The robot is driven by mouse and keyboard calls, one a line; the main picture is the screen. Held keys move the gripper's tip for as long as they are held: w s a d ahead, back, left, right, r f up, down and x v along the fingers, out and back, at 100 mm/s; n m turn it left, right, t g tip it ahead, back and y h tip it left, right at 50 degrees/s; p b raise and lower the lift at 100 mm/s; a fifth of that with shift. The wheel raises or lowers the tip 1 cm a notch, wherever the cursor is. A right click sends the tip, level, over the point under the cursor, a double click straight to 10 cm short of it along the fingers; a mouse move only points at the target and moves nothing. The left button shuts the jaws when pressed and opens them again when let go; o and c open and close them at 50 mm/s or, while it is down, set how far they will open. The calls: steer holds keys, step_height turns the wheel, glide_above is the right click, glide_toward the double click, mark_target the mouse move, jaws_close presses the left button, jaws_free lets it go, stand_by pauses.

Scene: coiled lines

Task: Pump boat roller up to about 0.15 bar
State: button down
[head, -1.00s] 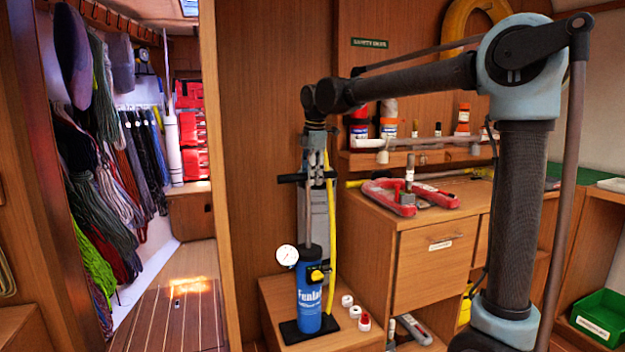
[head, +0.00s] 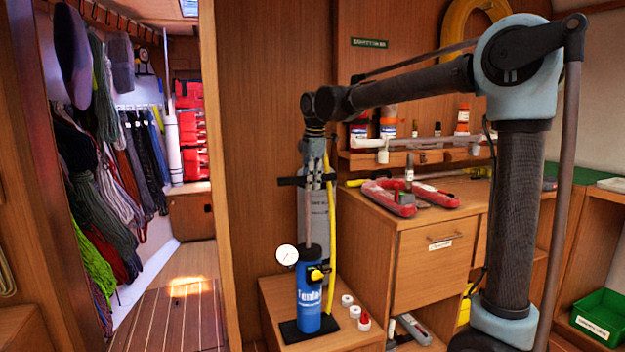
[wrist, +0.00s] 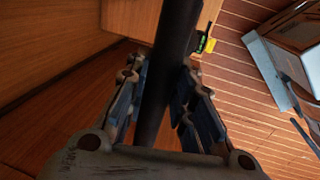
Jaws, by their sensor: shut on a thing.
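A blue upright hand pump (head: 309,306) stands on a black foot plate on a low wooden box. A round white gauge (head: 287,255) sits at its upper left; its reading is too small to tell. The dark crossbar handle (head: 287,181) is well above the body on its raised rod. My gripper (head: 313,172) is shut on this handle. In the wrist view the dark bar (wrist: 171,70) runs between the fingers (wrist: 160,95). A yellow hose (head: 330,225) rises from the pump's right side. A pale grey cylinder (head: 319,215), possibly the boat roller, stands behind, partly hidden.
Small white caps (head: 347,300) and a red-tipped bottle (head: 365,322) lie right of the pump. A wooden cabinet (head: 420,275) with a red horseshoe-shaped item (head: 392,199) stands close on the right. A wooden wall is behind; open floor (head: 180,318) lies left.

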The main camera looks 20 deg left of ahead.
step_height(320, 180, down, 20)
steer(key=shift+r, duration=0.2)
steer(key=shift+a, duration=0.1)
steer(key=c, duration=1.4)
jaws_free()
steer(key=shift+w+f, duration=0.1)
steer(key=shift+o, duration=0.2)
step_height(320, 180, up, 12)
steer(key=s+d, duration=0.1)
steer(key=s, duration=0.1)
steer(key=shift+d, duration=0.25)
steer(key=shift+f, duration=0.1)
